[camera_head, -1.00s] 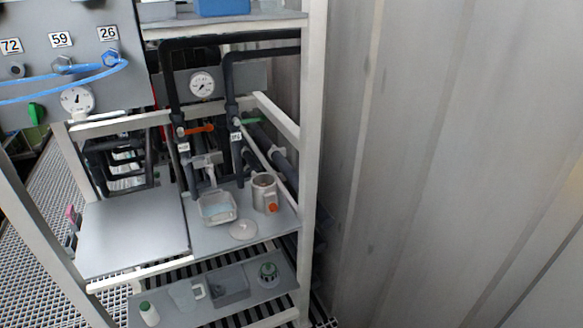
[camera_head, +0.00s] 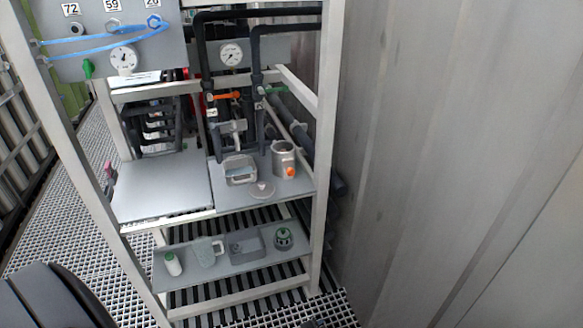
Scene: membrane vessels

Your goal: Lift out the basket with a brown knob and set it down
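A clear, squarish container (camera_head: 240,170) stands on the grey middle shelf of the rack. It may be a basket, but I cannot make out a brown knob on it. A metal cylindrical vessel (camera_head: 283,157) with an orange part on its front stands to its right. A flat round lid-like disc (camera_head: 262,190) lies on the shelf in front of them. Neither of my grippers can be made out.
The lower shelf holds a white bottle (camera_head: 173,264), a clear jug (camera_head: 207,252), a grey tray (camera_head: 247,250) and a green-topped vessel (camera_head: 284,238). The left grey plate (camera_head: 162,186) is bare. Frame posts (camera_head: 327,120) and a corrugated wall (camera_head: 440,170) bound the right side.

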